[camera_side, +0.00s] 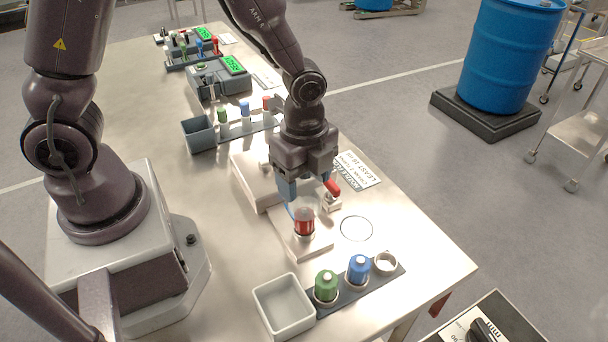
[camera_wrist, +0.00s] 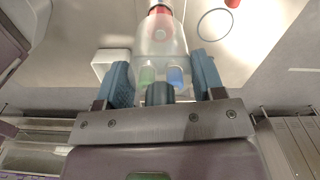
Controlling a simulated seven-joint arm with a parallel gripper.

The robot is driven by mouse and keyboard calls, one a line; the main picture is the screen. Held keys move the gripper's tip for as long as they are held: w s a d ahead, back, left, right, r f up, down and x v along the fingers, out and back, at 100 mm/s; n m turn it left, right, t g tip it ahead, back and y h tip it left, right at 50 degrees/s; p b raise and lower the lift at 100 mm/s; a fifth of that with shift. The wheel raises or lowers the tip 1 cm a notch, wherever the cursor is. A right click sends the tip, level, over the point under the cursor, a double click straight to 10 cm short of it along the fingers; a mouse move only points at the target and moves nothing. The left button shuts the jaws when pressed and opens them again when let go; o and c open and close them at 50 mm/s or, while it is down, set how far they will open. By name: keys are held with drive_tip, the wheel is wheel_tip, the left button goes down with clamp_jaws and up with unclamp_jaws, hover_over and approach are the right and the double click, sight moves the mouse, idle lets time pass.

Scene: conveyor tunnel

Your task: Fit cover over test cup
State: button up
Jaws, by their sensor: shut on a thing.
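The test cup appears as a red cylinder (camera_side: 304,226), upright on a pale raised plate (camera_side: 290,246). My gripper (camera_side: 305,186) points down just above it, with its blue fingers shut on a clear, see-through cover. The cover shows best in the wrist view (camera_wrist: 160,50), between the fingers, with the red of the cup (camera_wrist: 160,9) past its far end. In the side view the cover is faint, at the top of the cup. I cannot tell whether its rim is around the cup or just above it.
A dark rack (camera_side: 342,295) holds a green-topped cup (camera_side: 326,285), a blue-topped cup (camera_side: 359,269) and an open white ring (camera_side: 385,262). A white bin (camera_side: 283,306) stands beside it. A red-handled clamp or switch (camera_side: 332,194) is close right of the fingers. A drawn circle (camera_side: 356,228) is empty.

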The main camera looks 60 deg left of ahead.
sight(304, 208)
drive_tip(key=shift+f, duration=3.75)
drive_tip(key=o, duration=1.3)
drive_tip(key=shift+o, duration=0.2)
drive_tip(key=shift+r, duration=0.15)
wheel_tip(304, 208, up, 13)
drive_tip(key=shift+f, duration=0.1)
